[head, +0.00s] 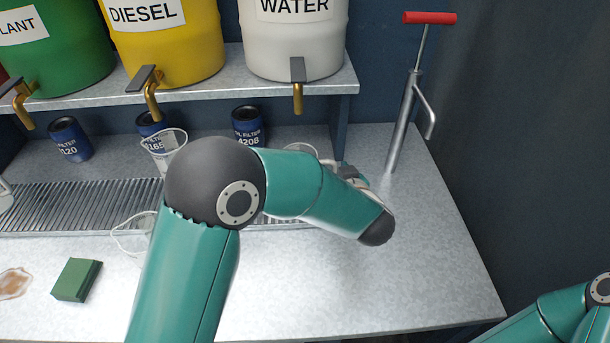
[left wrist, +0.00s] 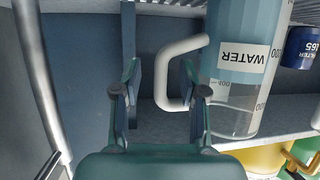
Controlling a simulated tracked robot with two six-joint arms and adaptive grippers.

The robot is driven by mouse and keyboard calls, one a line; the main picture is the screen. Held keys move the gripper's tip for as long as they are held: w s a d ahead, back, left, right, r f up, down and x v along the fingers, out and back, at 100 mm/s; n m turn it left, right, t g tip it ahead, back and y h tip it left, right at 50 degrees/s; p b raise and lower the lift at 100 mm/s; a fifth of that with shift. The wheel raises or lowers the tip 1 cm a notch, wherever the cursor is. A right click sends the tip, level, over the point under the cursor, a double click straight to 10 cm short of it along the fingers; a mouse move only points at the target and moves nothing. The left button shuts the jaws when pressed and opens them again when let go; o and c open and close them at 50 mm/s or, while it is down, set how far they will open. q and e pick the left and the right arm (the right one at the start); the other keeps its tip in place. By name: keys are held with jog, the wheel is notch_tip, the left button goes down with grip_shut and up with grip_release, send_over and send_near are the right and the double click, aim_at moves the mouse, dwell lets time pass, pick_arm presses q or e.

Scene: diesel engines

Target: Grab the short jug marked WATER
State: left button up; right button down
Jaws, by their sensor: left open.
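The jug marked WATER (left wrist: 241,60) stands at the right of the left wrist view, which is upside down. It is clear with bluish liquid inside, a white label and a white handle (left wrist: 172,70). My left gripper (left wrist: 163,95) is open, with the handle's loop between its two fingers; I cannot tell whether they touch it. In the head view my left arm hides most of this jug; a clear rim (head: 301,148) shows behind the arm. My right arm enters at the lower right, its gripper out of frame.
A shelf (head: 345,82) above holds green, yellow and white WATER drums with brass taps. Blue filter cans (head: 248,126), clear jugs (head: 165,143), a green block (head: 76,280) and a red-handled pump (head: 404,115) are on the bench. The bench's right front is clear.

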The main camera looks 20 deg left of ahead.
pick_arm(q)
jog(key=shift+w+a+f, duration=0.1)
jog(key=shift+w+a, duration=0.05)
jog(key=shift+w, duration=0.15)
grip_shut()
jog(key=shift+r, duration=0.25)
dwell(0.4)
